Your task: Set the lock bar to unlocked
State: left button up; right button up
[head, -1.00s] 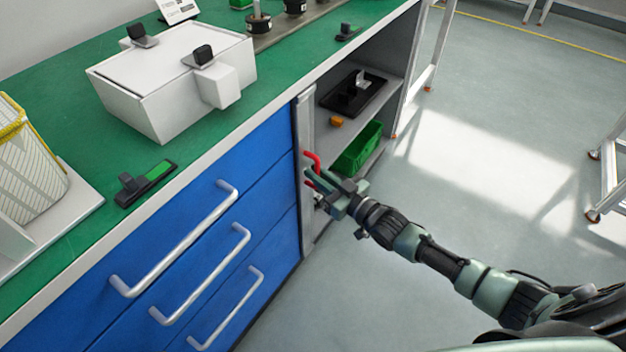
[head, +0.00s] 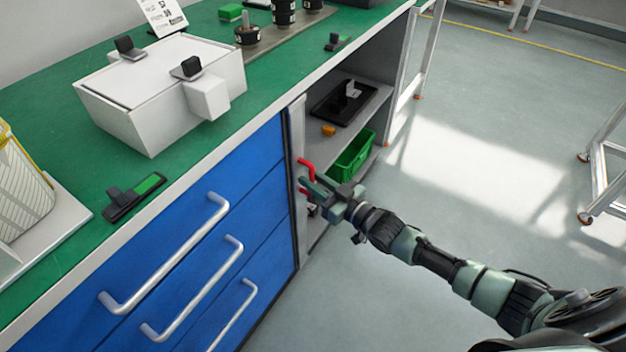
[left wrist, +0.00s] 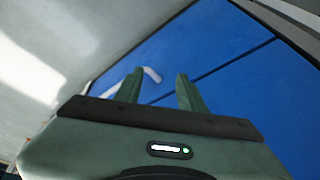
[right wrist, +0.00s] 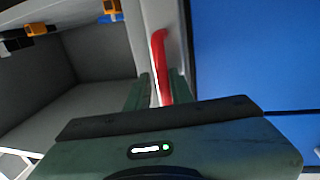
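The lock bar is a narrow grey upright strip (head: 297,128) at the right edge of the blue drawers, with a red handle (head: 306,168) sticking out from it. My right gripper (head: 312,188) is at this handle. In the right wrist view, the red handle (right wrist: 158,52) runs down between the close-set fingers (right wrist: 160,88), which look shut on it; the exact contact is partly hidden. My left gripper (left wrist: 158,85) is open and empty, facing the blue drawer fronts. It is outside the head view.
Blue drawers (head: 235,190) with long silver handles are left of the bar. An open shelf right of it holds a green bin (head: 352,155), an orange piece (head: 328,130) and a black tray (head: 343,98). A white box (head: 160,90) stands on the green worktop.

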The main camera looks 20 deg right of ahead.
pick_arm(q)
jog(key=x, duration=0.3)
jog(key=p+x, duration=0.1)
jog(key=x, duration=0.2)
jog(key=shift+s+d+p, duration=0.1)
jog(key=shift+s+p, duration=0.15)
jog(key=shift+p, duration=0.05)
pick_arm(e)
jog(key=v, duration=0.7)
jog(key=shift+s+d, duration=0.15)
jog(key=shift+s, duration=0.25)
